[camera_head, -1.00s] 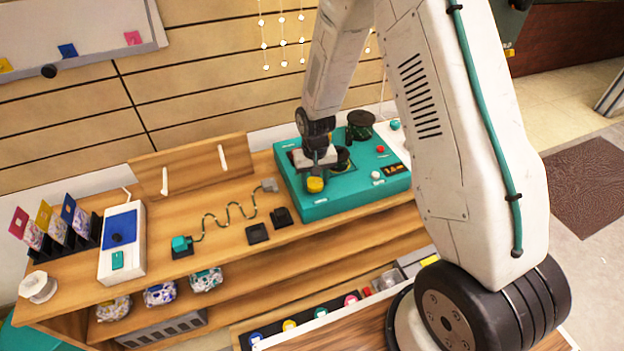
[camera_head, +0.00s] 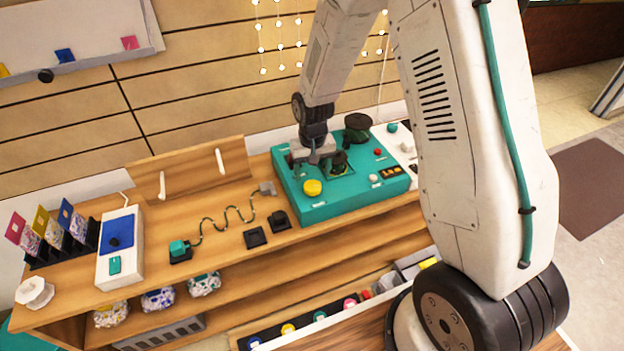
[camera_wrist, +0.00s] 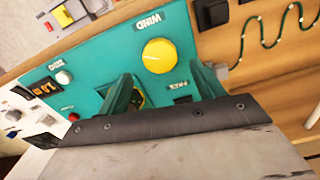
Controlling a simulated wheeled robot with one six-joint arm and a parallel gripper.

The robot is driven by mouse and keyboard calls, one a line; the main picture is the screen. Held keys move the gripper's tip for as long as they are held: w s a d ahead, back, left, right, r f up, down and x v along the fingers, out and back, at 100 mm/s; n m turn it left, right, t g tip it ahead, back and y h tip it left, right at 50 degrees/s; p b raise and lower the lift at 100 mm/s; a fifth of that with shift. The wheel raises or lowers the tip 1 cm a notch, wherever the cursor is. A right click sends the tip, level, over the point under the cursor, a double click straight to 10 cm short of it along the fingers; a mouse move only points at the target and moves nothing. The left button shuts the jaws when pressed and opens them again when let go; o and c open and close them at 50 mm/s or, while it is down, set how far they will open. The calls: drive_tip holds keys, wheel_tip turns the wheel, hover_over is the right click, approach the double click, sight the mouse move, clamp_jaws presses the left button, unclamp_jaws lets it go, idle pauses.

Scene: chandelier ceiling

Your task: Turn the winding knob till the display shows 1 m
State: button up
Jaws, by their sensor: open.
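The yellow winding knob (camera_head: 313,187) is on the teal machine (camera_head: 330,208), near its front left corner. It shows whole in the wrist view (camera_wrist: 159,56), below the word WIND. My gripper (camera_head: 312,157) is just behind and above the knob in the head view, apart from it. In the wrist view my gripper's two teal fingers (camera_wrist: 164,85) stand wide apart with nothing between them. The display (camera_head: 390,171) is on the machine's right side with lit orange digits, also in the wrist view (camera_wrist: 44,88). It seems to read 1.0, but the digits are small.
A dark spool (camera_head: 357,127) stands at the machine's back. A red button (camera_head: 377,152) and a white button (camera_head: 373,178) are near the display. Two black sockets (camera_head: 256,237) and a wavy green cord (camera_head: 225,215) lie left of the machine on the wooden bench.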

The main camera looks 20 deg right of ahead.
sight(313, 187)
drive_tip(key=shift+r, duration=1.5)
drive_tip(key=shift+s, duration=0.3)
drive_tip(key=s+d+r+n+t, duration=0.1)
drive_tip(key=s+d+r, duration=0.1)
drive_tip(key=s+r, duration=2.5)
drive_tip(key=shift+s+r, duration=0.2)
drive_tip(key=shift+s, duration=1.35)
drive_tip(key=shift+d, duration=0.1)
